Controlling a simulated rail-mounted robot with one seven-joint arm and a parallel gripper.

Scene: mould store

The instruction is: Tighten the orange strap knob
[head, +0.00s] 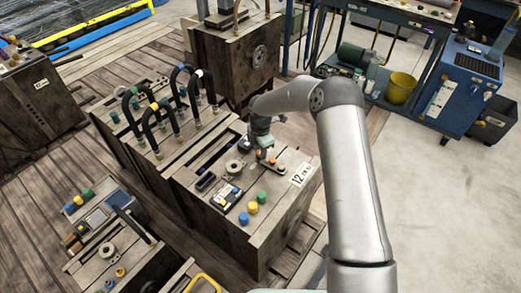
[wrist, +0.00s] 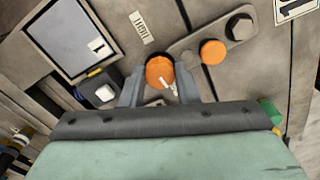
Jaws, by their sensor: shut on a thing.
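The orange knob (wrist: 159,71) is between the two fingers of my gripper (wrist: 161,90) in the wrist view, with a white mark on its lower part. It sits at the near end of a grey strap (wrist: 187,57). A second, smaller orange round piece (wrist: 211,52) and a dark hex bolt (wrist: 240,27) are further along the strap. My gripper is shut on the nearer knob. In the head view my gripper (head: 261,146) is over the top of the mould marked 12, with small orange pieces (head: 272,160) beside it.
Hoses (head: 152,118) arch over the mould to the left. A taller block (head: 235,58) stands behind. A blue cart (head: 465,85) is at the right, with open floor before it.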

